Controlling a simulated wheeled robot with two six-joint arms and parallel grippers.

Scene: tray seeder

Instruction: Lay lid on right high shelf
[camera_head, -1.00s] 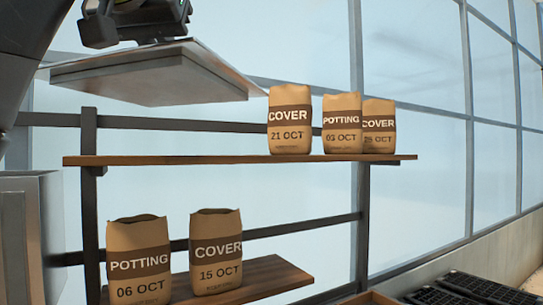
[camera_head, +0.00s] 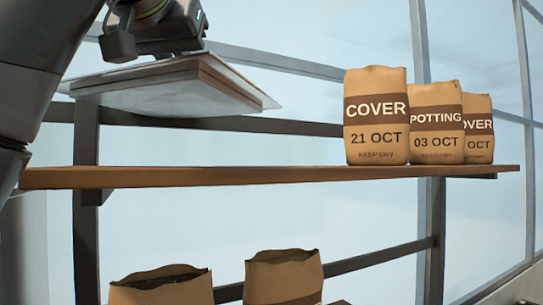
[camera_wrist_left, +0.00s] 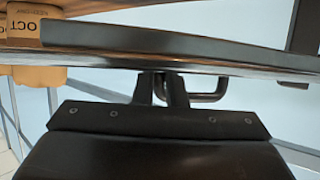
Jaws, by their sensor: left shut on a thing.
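The lid (camera_head: 165,92), a flat pale panel with a brown edge and a clear rim, hangs under my left gripper (camera_head: 160,48) at the upper left of the head view. The gripper is shut on the lid's top; the contact is partly hidden. In the left wrist view my left gripper's fingers (camera_wrist_left: 172,90) are at a dark loop handle (camera_wrist_left: 207,90). The high shelf (camera_head: 250,178) is a long brown board. The lid appears above its left part, apart from the board; the exact gap is unclear. My right gripper is not in view.
A COVER 21 OCT bag (camera_head: 376,125), a POTTING 03 OCT bag (camera_head: 436,140) and another COVER bag (camera_head: 479,135) stand on the shelf's right end. Its left and middle are clear. Two open bags (camera_head: 283,278) (camera_head: 165,287) stand below. Dark posts (camera_head: 86,235) support the shelf.

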